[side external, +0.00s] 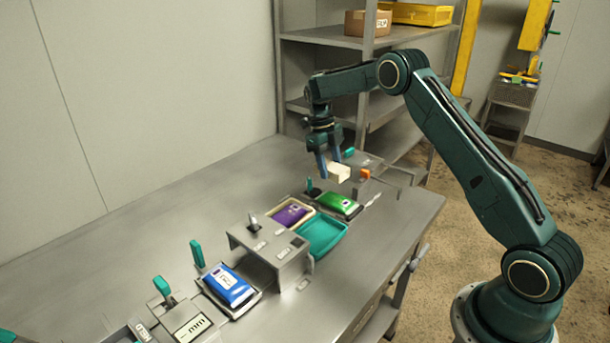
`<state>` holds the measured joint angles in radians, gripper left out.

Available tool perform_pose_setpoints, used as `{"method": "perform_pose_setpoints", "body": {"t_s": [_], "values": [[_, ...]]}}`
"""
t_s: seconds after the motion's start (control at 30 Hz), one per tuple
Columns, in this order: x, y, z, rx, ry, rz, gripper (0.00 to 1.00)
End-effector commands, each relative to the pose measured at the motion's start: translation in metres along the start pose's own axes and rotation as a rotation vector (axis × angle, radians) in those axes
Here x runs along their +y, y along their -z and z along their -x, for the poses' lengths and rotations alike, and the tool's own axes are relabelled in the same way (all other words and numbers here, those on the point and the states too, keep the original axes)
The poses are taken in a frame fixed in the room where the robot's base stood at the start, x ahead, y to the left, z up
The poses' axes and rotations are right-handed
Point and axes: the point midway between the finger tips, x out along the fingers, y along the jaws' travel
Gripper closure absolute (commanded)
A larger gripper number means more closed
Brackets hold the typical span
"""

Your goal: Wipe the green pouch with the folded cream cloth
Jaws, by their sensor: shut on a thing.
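The green pouch (338,204) lies face up in a shallow holder on the steel table, right of the middle of the view. My gripper (331,172) points down just above and behind the pouch. It is shut on the folded cream cloth (340,173), a small pale block between the blue fingers. The cloth appears raised above the pouch and apart from it, though the exact gap is hard to judge from this angle.
A purple pouch (289,214) lies beside an empty teal tray (320,235). A grey metal block (272,248) and a blue pouch (229,285) are nearer. A teal-handled lever (197,254) stands up on the left. The table's left rear area is clear.

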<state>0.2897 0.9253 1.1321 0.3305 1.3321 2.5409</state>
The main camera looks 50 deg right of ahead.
Motion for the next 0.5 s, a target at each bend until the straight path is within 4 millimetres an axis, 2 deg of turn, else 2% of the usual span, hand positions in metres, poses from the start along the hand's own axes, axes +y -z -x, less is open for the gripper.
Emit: {"method": "perform_pose_setpoints", "body": {"t_s": [0.5], "values": [[0.0,-0.012,-0.045,0.001,-0.001,0.001,0.7]]}}
